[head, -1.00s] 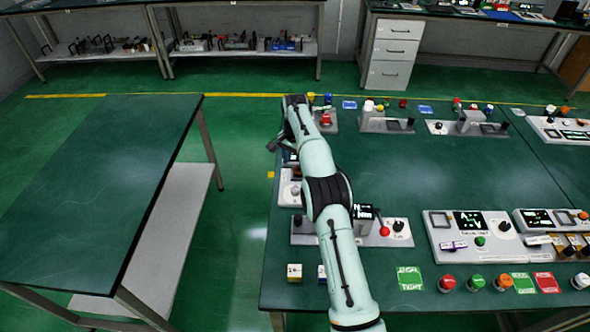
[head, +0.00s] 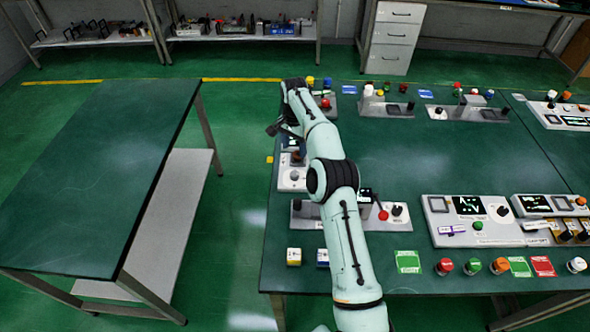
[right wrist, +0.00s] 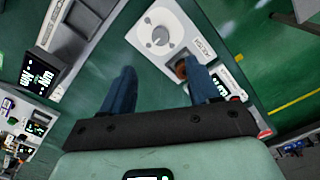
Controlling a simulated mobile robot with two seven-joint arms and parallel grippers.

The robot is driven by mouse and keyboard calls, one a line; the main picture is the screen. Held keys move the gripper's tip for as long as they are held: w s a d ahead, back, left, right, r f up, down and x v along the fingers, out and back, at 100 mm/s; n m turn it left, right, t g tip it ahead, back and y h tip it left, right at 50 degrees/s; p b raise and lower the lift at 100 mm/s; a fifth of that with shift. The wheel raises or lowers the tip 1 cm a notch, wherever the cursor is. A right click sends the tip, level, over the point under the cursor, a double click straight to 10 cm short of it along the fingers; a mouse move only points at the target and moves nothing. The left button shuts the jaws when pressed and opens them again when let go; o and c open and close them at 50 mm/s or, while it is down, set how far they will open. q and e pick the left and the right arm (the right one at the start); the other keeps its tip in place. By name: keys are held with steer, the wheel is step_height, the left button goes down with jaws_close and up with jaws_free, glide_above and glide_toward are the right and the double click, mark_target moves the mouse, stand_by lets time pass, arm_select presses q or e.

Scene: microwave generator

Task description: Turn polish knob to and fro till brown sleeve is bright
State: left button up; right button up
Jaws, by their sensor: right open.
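My right gripper (right wrist: 161,67) is open, with its two blue fingers apart in the right wrist view; in the head view it (head: 277,127) hangs over the table's left edge. Past the fingertips is a white unit (right wrist: 180,22) with a round grey-white knob (right wrist: 160,36), which looks like the polish knob. A brown, dull sleeve-like piece (right wrist: 181,68) sits beside the right fingertip, partly hidden by it. The unit also shows in the head view (head: 286,184), with its knob (head: 295,174). Nothing is between the fingers. My left gripper is out of view.
The green table (head: 420,145) carries several other control units, including a panel with a screen (head: 467,206) at right. Coloured buttons (head: 444,266) line the front. A bare green table (head: 90,170) stands to the left, with open floor between.

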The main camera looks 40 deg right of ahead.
mark_target(295, 174)
step_height(295, 174, down, 13)
steer(key=shift+f, duration=0.15)
stand_by(0.4)
steer(key=c, duration=1)
